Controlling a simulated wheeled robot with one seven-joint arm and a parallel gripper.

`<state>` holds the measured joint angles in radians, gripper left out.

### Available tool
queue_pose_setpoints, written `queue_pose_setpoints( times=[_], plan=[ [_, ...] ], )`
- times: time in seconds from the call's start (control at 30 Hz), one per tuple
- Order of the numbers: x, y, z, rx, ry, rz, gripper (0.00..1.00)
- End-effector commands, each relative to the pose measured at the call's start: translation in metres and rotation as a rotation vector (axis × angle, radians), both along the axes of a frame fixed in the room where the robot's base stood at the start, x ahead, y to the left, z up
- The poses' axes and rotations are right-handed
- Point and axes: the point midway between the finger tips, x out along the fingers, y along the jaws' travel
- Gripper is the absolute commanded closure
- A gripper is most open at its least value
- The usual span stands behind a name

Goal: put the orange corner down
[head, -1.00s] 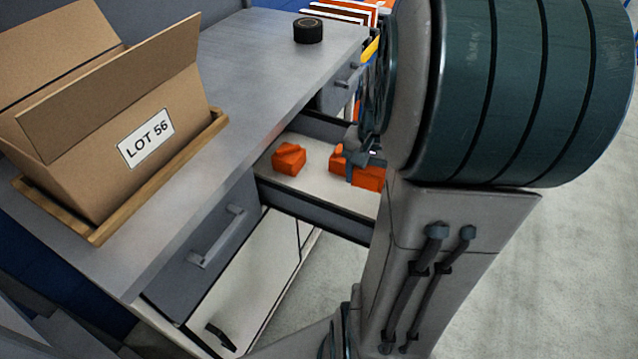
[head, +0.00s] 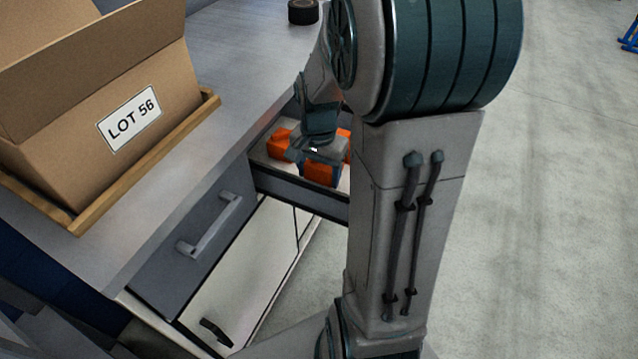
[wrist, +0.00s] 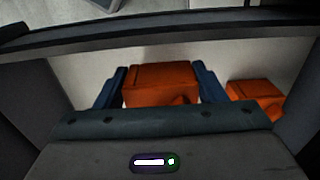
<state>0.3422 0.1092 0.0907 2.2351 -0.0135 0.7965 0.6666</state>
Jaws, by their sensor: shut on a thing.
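My gripper (head: 318,172) is down inside the open drawer, at the lower end of my arm. In the wrist view, its two blue fingers stand on either side of an orange corner (wrist: 160,82), and it is shut on this piece. The held orange corner (head: 320,172) is partly hidden by the gripper in the head view. I cannot tell whether it touches the drawer floor. A second orange piece (head: 277,137) lies in the drawer to the left of the gripper; it shows at the right in the wrist view (wrist: 256,98).
The drawer (head: 300,192) stands open from a grey workbench (head: 222,95). A cardboard box marked LOT 56 (head: 75,110) sits in a wooden tray (head: 150,165) on the bench. A black roll (head: 303,12) is at the back. Open floor lies to the right.

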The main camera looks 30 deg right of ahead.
Motion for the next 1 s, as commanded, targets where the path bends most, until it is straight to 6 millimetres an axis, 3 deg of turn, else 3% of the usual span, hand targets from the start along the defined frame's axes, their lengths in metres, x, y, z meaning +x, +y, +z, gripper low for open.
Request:
queue_pose_setpoints(
  times=[0.27,0.67,0.7,0.73,1.0],
  plan=[
    [-0.001,0.000,-0.038,0.000,0.003,0.001,0.60],
    [-0.001,-0.001,-0.043,-0.001,0.001,0.001,0.60],
    [-0.001,-0.001,-0.042,-0.001,0.001,0.001,0.26],
    [-0.001,-0.001,-0.042,-0.001,0.001,0.001,0.17],
    [-0.001,-0.001,-0.041,-0.001,0.001,0.001,0.15]
  ],
)
